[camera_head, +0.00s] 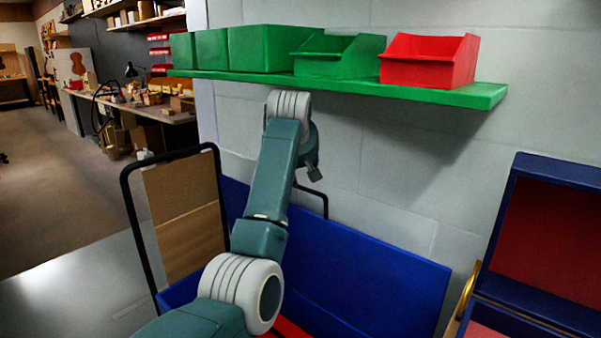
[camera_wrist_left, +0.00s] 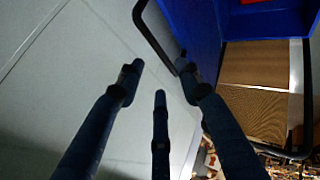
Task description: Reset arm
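My left arm rises from the bottom of the head view to just below the green shelf (camera_head: 340,85). Its gripper is mostly hidden behind the wrist there. In the left wrist view my left gripper (camera_wrist_left: 160,82) has its three dark fingers spread apart, with nothing between them. My right gripper is in neither view.
Several green bins (camera_head: 275,48) and a red bin (camera_head: 428,60) stand on the shelf. Below are a black tube frame (camera_head: 133,215) with brown panels (camera_head: 187,210) and a large blue panel (camera_head: 385,285). An open blue case (camera_head: 550,230) with red lining is at right.

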